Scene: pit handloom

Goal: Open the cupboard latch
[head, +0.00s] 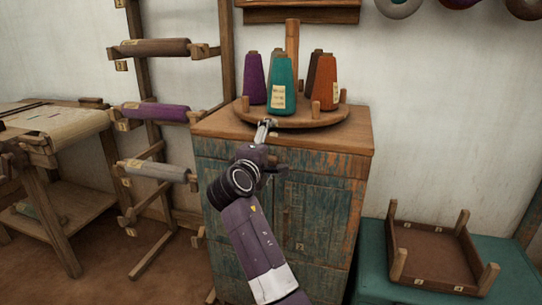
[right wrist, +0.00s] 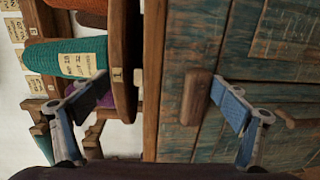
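The cupboard (head: 325,215) has worn blue-green doors and a plain wooden top. In the right wrist view, which is turned sideways, a small wooden bar that looks like the latch (right wrist: 196,97) lies on the cupboard front near its top edge. In the head view my arm and gripper hide that spot. My right gripper (head: 265,131) is at the upper front of the cupboard, with its fingers spread wide and empty. In the right wrist view the gripper (right wrist: 150,92) has the bar between its fingers, closer to the right one; contact is not visible. My left gripper is not in view.
A round wooden stand (head: 300,119) with several yarn cones, including a teal cone (head: 282,84), sits on the cupboard top close to the gripper. A rack of yarn rolls (head: 151,111) stands left. A brown tray (head: 430,252) with corner posts rests on a teal chest (head: 378,262) at right.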

